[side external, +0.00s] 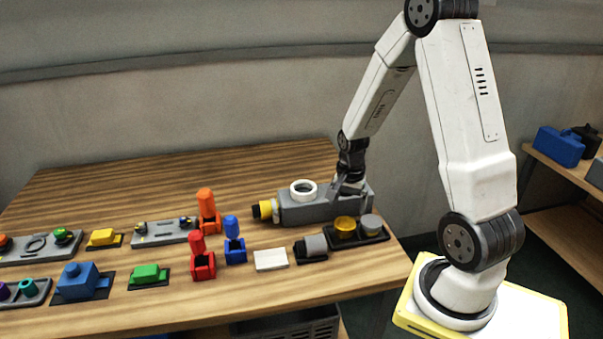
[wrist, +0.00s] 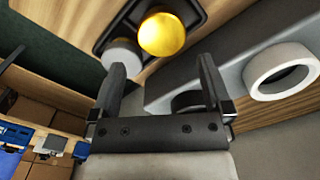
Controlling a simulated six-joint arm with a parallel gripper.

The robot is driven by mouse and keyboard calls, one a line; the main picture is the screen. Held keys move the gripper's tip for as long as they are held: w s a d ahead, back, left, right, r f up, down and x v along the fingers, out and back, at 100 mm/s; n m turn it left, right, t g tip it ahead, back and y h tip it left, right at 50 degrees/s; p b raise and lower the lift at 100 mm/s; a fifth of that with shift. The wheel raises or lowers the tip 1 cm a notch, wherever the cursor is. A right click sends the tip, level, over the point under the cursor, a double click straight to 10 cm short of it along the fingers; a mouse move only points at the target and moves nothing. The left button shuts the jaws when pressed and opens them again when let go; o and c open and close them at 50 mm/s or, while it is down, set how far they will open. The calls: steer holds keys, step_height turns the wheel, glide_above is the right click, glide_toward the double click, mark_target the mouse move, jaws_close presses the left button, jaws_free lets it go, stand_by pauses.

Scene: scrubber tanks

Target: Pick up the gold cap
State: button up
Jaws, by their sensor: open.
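The gold cap (side external: 345,224) sits in a dark tray (side external: 377,239) near the table's right end, beside a grey cap (side external: 369,222). In the wrist view the gold cap (wrist: 163,34) is round and shiny, beyond my fingertips and between their lines. The grey cap (wrist: 122,56) lies left of it, partly behind my left finger. My gripper (wrist: 160,72) is open and empty. In the side view my gripper (side external: 348,187) is by the grey tank body (side external: 312,209), above and behind the tray. It is apart from the gold cap.
A white ring (side external: 303,190) sits on top of the grey tank body, close to my gripper. A grey cylinder block (side external: 312,248) and a pale block (side external: 270,260) stand left of the tray. Several coloured parts fill the table's left side.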

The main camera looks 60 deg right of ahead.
mark_target(345, 223)
steer(key=shift+f, duration=1.25)
steer(key=shift+f, duration=0.15)
steer(key=shift+w+f, duration=0.1)
steer(key=shift+f, duration=2.35)
steer(key=c, duration=1)
steer(key=shift+o, duration=0.2)
steer(key=shift+r, duration=0.15)
steer(key=shift+r, duration=4.85)
